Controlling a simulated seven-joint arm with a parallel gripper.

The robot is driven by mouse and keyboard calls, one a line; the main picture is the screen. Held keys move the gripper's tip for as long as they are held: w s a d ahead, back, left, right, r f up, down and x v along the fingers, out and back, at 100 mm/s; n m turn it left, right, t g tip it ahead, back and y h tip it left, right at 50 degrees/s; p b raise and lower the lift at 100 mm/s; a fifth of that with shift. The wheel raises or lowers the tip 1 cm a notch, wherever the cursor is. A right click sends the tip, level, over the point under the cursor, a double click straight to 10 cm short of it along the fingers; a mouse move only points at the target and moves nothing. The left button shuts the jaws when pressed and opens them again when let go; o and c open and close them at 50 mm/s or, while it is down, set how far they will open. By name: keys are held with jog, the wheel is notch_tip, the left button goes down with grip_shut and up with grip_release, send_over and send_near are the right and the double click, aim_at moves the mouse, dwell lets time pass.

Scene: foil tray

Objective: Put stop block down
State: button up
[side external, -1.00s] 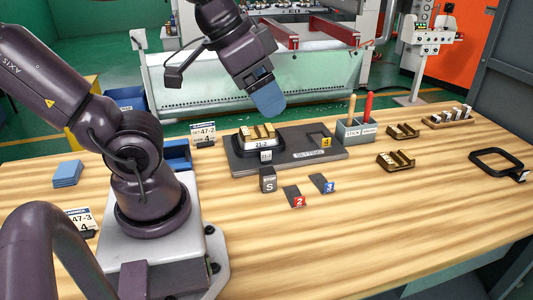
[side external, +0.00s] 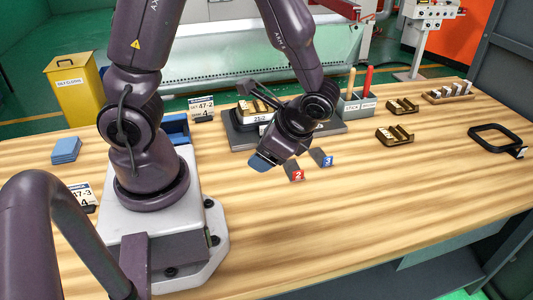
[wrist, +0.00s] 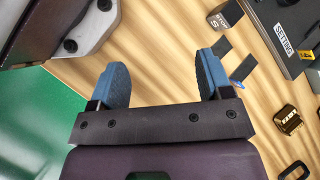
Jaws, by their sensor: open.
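The stop block (wrist: 225,15), a small dark block with a white S label, stands on the table at the top of the wrist view. It is beyond and to the right of my fingertips, apart from them. In the side external view my arm hides it. My gripper (wrist: 163,60) is open, with bare table between its two blue fingers. In the side external view my gripper (side external: 264,161) hangs low and tilted over the table, in front of the setting board (side external: 238,141).
Dark plates tagged 2 (side external: 295,172) and 3 (side external: 321,157) lie close to my gripper. A holder with upright handles (side external: 356,104), brass-coloured pieces (side external: 394,135) and a black ring frame (side external: 497,139) are to the right. The front table is clear.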

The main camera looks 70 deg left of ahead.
jog(key=w+a+f+m+t+y, duration=0.1)
jog(key=f+m+y, duration=0.1)
jog(key=f+m, duration=0.1)
jog(key=w+a+f+m+t+y, duration=0.1)
jog(key=a+f+m+y, duration=0.1)
jog(key=f+m+y, duration=0.1)
jog(key=w+a+f+m+t+y, duration=0.1)
jog(key=a+f+m+y, duration=0.1)
jog(key=f+m, duration=0.2)
jog(key=shift+w+f+m, duration=0.25)
jog(key=shift+f+m, duration=0.15)
jog(key=shift+w+t, duration=0.4)
jog(key=x, duration=1.2)
jog(key=shift+w+a+r, duration=0.1)
jog(key=shift+w+a, duration=0.2)
jog(key=shift+a, duration=0.2)
jog(key=shift+y, duration=0.3)
jog(key=shift+c, duration=0.2)
jog(key=shift+r, duration=0.1)
grip_shut()
